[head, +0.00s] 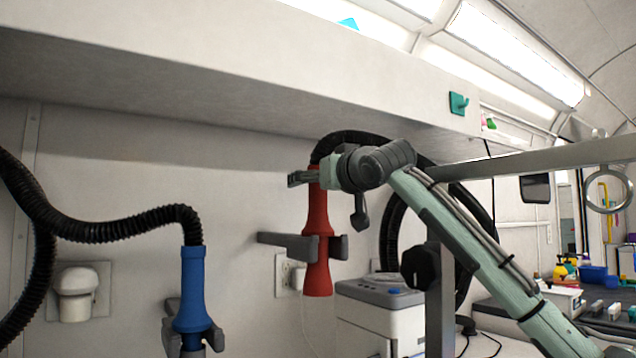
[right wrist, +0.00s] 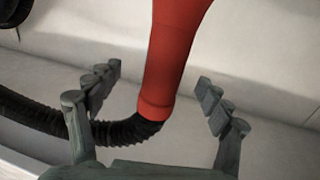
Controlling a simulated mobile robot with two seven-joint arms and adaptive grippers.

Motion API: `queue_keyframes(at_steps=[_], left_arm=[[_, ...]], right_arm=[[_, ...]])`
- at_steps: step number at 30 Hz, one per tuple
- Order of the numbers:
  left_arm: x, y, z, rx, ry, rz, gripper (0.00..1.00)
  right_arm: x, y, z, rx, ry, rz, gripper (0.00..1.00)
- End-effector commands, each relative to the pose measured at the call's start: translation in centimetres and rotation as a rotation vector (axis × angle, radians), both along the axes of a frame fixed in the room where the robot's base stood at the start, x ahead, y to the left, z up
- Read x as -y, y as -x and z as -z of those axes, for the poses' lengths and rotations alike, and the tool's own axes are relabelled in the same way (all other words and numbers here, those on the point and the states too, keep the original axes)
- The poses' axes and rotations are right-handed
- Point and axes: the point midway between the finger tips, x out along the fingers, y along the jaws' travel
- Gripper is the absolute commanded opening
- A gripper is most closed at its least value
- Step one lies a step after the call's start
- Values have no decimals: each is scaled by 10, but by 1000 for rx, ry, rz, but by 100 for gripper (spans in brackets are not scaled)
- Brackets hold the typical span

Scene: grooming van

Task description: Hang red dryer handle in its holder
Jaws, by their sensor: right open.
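The red dryer handle (head: 317,215) hangs upright, nozzle down, in its grey wall holder (head: 290,243), with the holder's prongs around its lower body. A black hose (head: 345,137) runs from its top. My right gripper (head: 305,177) is at the handle's upper end. In the right wrist view, the open fingers (right wrist: 155,95) stand on both sides of the red handle (right wrist: 172,60), with a visible gap on each side. The hose (right wrist: 125,130) joins the handle between them. My left gripper is not in view.
A blue dryer handle (head: 190,285) sits in another holder at the left, with its own black hose (head: 110,230). A grey-white machine (head: 375,310) stands just right of the red handle. An overhead shelf (head: 230,90) runs above. An outlet (head: 283,275) is behind the handle.

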Motion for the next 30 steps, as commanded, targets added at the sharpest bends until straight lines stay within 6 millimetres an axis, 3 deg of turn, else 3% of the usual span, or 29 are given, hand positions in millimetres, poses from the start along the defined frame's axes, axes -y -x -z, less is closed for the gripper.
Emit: queue_keyframes(at_steps=[17, 30], left_arm=[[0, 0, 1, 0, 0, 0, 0], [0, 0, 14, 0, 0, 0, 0]], right_arm=[[1, 2, -1, 3, -1, 0, 86], [10, 21, -1, 4, -2, -1, 86]])
